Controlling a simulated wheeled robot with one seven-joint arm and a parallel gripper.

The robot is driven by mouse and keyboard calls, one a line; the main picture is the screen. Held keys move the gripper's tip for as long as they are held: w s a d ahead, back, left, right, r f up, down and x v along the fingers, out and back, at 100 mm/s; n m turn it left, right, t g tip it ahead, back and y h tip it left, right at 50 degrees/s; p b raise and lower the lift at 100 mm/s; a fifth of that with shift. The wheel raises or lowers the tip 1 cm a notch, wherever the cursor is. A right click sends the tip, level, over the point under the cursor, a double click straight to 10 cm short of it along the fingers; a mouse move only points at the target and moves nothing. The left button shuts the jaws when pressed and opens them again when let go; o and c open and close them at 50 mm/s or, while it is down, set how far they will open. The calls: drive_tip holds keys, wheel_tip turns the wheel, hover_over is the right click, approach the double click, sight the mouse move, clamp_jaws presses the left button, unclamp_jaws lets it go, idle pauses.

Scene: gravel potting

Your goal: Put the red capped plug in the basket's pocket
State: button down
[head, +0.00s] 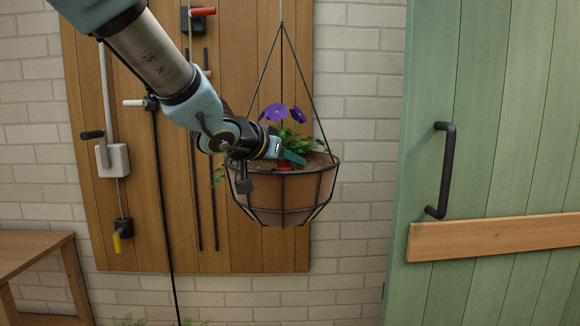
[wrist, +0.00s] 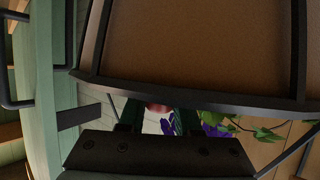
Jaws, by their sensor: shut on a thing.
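The hanging basket (head: 265,200) has a dark wire frame and a brown liner, with soil and purple flowers inside. Its rim and liner (wrist: 200,45) fill the upper part of the wrist view. My gripper (head: 291,158) reaches over the basket from the left, its green fingers above the soil near the front rim. It is shut on the red capped plug (head: 284,167), which shows as a small red patch at the fingers. In the wrist view the red plug (wrist: 158,107) sits between the fingers, mostly hidden. I cannot make out the pocket.
Purple flowers (head: 275,112) and leaves stand close behind my gripper. Basket hanger wires (head: 312,97) rise around it. A wooden board (head: 240,245) with levers is behind, on a brick wall. A green door (head: 480,110) with a dark handle stands right. A wooden bench (head: 35,245) is at left.

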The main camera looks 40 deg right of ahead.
drive_tip(key=shift+f, duration=0.15)
drive_tip(key=c, duration=0.6)
unclamp_jaws()
drive_tip(key=shift+r, duration=0.3)
drive_tip(key=p+v, duration=0.2)
drive_tip(key=v, duration=1)
drive_tip(key=shift+p, duration=0.3)
drive_tip(key=shift+f, duration=0.15)
